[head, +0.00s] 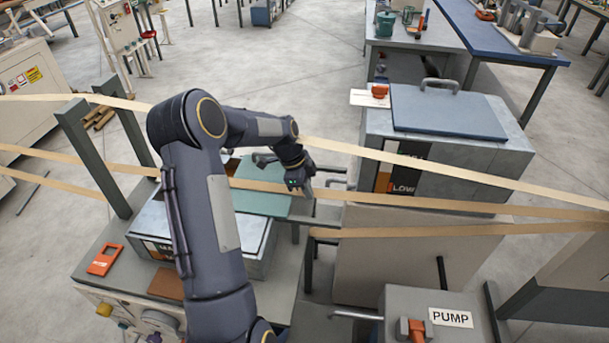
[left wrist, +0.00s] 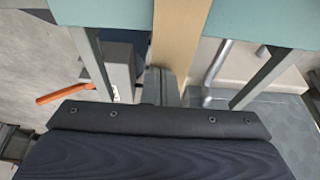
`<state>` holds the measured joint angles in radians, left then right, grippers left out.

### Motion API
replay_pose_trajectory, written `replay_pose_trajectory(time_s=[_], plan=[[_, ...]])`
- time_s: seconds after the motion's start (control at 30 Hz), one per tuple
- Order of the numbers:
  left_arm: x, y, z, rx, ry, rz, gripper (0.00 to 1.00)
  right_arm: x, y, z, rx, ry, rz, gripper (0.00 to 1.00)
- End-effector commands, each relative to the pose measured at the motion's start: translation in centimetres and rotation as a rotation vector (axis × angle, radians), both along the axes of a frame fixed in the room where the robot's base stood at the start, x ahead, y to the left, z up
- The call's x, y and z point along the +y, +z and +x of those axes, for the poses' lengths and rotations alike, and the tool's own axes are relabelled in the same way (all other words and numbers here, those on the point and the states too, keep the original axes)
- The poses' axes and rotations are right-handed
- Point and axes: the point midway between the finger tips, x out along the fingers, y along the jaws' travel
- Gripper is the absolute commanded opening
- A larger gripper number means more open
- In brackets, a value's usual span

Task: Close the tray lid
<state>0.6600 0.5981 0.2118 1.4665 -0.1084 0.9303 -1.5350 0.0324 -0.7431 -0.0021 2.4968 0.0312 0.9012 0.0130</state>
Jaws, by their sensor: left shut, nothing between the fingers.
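A teal panel (head: 262,201), which looks like the tray lid, shows to the right of my left arm at the grey metal tray box (head: 262,262). My arm hides much of the box, and I cannot tell the panel's exact tilt. Its teal edge also runs across the top of the left wrist view (left wrist: 270,20). My left gripper (head: 299,186) is shut and empty near the panel's right side. In the left wrist view its fingers (left wrist: 160,87) are together, below the teal edge; I cannot tell whether they touch anything. My right gripper is not in view.
Long tan strips (head: 420,200) cross the scene near my left gripper. A second box with a blue lid (head: 445,112) stands behind right. A grey upright frame (head: 95,160) stands left. A PUMP unit (head: 450,318) is at front right. An orange object (head: 104,259) lies front left.

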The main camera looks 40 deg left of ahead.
Motion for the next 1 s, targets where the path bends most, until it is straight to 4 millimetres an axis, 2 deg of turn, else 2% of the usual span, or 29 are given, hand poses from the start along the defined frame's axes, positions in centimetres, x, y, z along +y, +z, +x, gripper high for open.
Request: replay_pose_trajectory(time_s=[0.03, 0.2, 0.67, 0.9, 1.0], plan=[[1.2, 0.6, -0.5, -0.003, 0.010, 0.005, 0.00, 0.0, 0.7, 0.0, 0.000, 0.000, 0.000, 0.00], [2.6, 0.5, -1.3, -0.004, 0.007, 0.005, 0.00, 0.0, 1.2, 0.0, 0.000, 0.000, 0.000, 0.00], [3.2, 0.3, -1.6, -0.004, 0.005, 0.006, 0.00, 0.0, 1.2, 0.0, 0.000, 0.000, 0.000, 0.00], [6.7, 0.2, -3.4, -0.003, 0.011, 0.006, 0.00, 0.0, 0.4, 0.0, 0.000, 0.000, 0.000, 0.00], [7.4, 0.3, -3.9, -0.003, 0.008, 0.005, 0.00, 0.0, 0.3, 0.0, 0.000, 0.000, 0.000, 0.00]])
